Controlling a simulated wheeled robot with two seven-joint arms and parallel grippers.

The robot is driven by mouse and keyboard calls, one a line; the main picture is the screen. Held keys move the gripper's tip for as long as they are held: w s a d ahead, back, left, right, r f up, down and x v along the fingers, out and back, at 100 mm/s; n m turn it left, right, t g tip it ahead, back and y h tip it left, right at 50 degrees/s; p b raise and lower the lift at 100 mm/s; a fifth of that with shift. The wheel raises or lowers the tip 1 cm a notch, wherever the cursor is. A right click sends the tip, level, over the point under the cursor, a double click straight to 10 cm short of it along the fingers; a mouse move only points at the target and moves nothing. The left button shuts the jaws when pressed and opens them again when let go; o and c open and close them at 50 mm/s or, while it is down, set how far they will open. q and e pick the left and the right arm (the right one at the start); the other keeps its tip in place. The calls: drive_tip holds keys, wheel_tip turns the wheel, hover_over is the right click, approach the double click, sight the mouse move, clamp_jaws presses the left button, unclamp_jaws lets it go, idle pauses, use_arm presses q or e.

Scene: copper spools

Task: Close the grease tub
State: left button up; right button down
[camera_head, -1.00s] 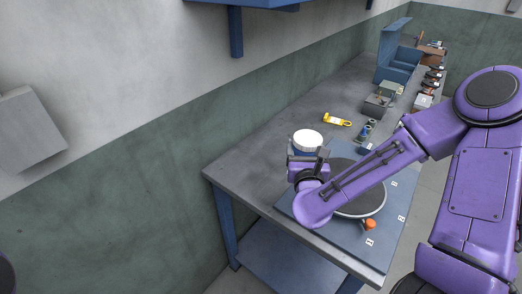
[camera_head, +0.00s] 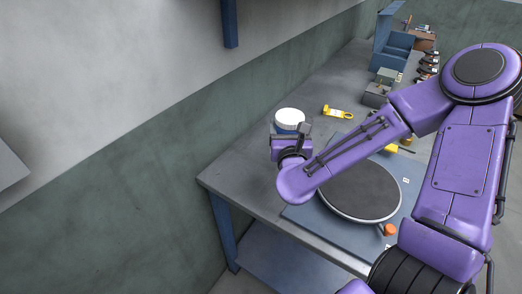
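The grease tub (camera_head: 289,118) is a small round blue container with a white top, on the wall side of the bench. I cannot tell whether the white top is a lid or how firmly it sits. My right gripper (camera_head: 288,136) comes in from the right, with its fingers on either side of the tub's blue body. It appears shut on the tub, as the two have moved together. The tub's lower part is hidden by the gripper, so I cannot tell whether it touches the bench. My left gripper is not in view.
A dark round turntable (camera_head: 359,192) lies on a blue mat (camera_head: 304,217) with an orange knob (camera_head: 389,230) beside it. A yellow handle (camera_head: 393,149) shows past my arm. Boxes and a blue rack (camera_head: 390,45) stand farther back.

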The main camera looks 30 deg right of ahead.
drive_tip(key=w+f+b, duration=0.1)
drive_tip(key=b, duration=0.1)
drive_tip(key=shift+w+f+b, duration=0.3)
drive_tip(key=shift+b, duration=0.05)
use_arm(q)
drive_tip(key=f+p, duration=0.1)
drive_tip(key=p, duration=0.1)
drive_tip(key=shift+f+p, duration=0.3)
drive_tip(key=shift+p, duration=0.05)
use_arm(e)
drive_tip(key=w+f, duration=0.7)
drive_tip(key=w, duration=0.4)
drive_tip(key=shift+d+f, duration=0.15)
drive_tip(key=shift+w+f+p, duration=0.2)
drive_tip(key=shift+f+p, duration=0.15)
drive_tip(key=shift+f, duration=0.6)
drive_tip(key=shift+w+f+p, duration=0.15)
drive_tip(key=shift+f+p, duration=0.2)
drive_tip(key=shift+f, duration=0.55)
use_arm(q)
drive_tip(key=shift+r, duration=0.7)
use_arm(e)
drive_tip(key=shift+s, duration=0.1)
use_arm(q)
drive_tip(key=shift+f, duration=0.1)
